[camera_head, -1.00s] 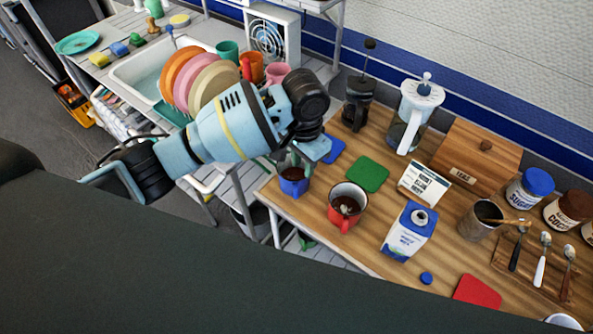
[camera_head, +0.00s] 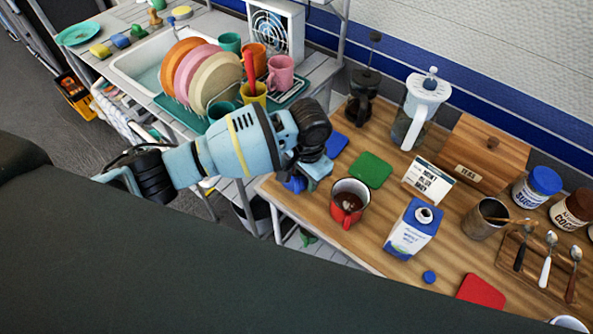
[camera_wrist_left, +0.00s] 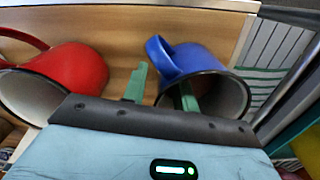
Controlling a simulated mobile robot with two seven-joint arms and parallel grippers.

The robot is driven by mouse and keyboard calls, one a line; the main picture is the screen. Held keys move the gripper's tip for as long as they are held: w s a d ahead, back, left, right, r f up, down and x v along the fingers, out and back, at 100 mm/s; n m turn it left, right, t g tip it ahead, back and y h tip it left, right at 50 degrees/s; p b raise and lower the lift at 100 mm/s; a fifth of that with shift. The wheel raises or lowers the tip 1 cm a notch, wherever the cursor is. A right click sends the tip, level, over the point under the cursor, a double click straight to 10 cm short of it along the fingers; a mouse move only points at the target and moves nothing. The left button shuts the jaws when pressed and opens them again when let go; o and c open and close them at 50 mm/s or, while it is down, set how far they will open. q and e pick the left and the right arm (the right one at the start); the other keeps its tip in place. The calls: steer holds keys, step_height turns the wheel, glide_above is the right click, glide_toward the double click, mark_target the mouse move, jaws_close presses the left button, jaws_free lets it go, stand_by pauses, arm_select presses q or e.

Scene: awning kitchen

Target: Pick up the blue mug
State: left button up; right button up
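The blue mug (camera_head: 294,185) stands near the left front edge of the wooden counter, mostly hidden by my left arm in the head view. In the left wrist view the blue mug (camera_wrist_left: 205,58) shows its handle toward the upper left and its open mouth facing the camera. My left gripper (camera_wrist_left: 160,90) is open. One green finger is over the mouth of the mug and the other is outside, to the left of it, with the near rim between them. I cannot tell whether they touch it. My right gripper is not in view.
A red mug (camera_head: 350,202) stands close to the right of the blue one and also shows in the wrist view (camera_wrist_left: 75,68). A milk carton (camera_head: 412,230), blue coaster (camera_head: 336,145) and green coaster (camera_head: 370,169) are nearby. A dish rack with plates (camera_head: 215,85) stands beyond my arm.

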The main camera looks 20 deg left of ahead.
arm_select(q)
steer(key=shift+c, duration=0.5)
jaws_close()
stand_by(0.8)
